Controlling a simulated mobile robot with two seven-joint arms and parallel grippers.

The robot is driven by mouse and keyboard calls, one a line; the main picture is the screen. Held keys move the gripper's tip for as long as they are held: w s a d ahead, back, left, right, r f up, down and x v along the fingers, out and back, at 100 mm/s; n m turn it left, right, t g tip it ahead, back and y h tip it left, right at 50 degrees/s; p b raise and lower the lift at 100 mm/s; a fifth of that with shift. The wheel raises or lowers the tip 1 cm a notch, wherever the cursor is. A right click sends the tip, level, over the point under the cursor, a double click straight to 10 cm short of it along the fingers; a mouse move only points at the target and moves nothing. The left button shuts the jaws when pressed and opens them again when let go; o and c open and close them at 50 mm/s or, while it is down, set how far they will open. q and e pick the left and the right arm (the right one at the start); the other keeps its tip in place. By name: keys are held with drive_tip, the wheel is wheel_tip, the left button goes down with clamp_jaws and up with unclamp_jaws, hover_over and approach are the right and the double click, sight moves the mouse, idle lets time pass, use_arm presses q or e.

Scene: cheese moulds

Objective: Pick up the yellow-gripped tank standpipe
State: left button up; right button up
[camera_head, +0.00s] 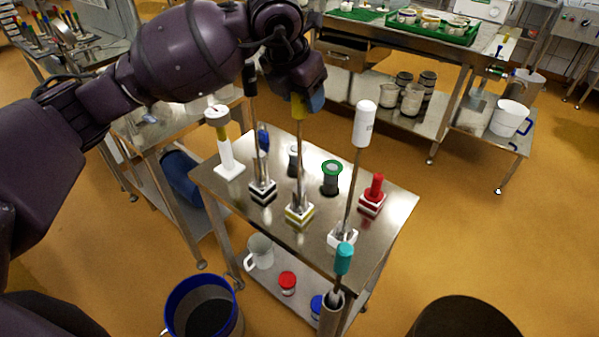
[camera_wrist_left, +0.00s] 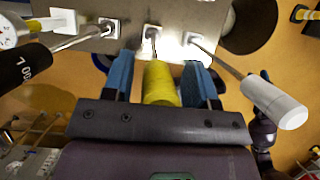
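The yellow-gripped standpipe stands upright on the steel table, its metal tube (camera_head: 299,160) rising from a white block with a yellow stripe (camera_head: 299,213). Its yellow grip (camera_head: 297,106) is partly hidden by my left gripper (camera_head: 309,98), which is over it from above. In the left wrist view the yellow grip (camera_wrist_left: 160,84) lies between the two blue fingers of my left gripper (camera_wrist_left: 158,82). A narrow gap shows on the grip's left side; the right finger is very close to it. The fingers look open around the grip.
A white-handled standpipe (camera_head: 364,124) stands to the right, and a black-gripped one (camera_wrist_left: 22,67) close on the other side. A red-handled piece (camera_head: 375,187), a green-rimmed cup (camera_head: 331,177) and a white stand (camera_head: 227,160) share the table (camera_head: 395,215). A blue-rimmed bucket (camera_head: 203,308) is on the floor.

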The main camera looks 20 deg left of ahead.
use_arm(q)
clamp_jaws()
drive_tip(key=shift+r, duration=0.1)
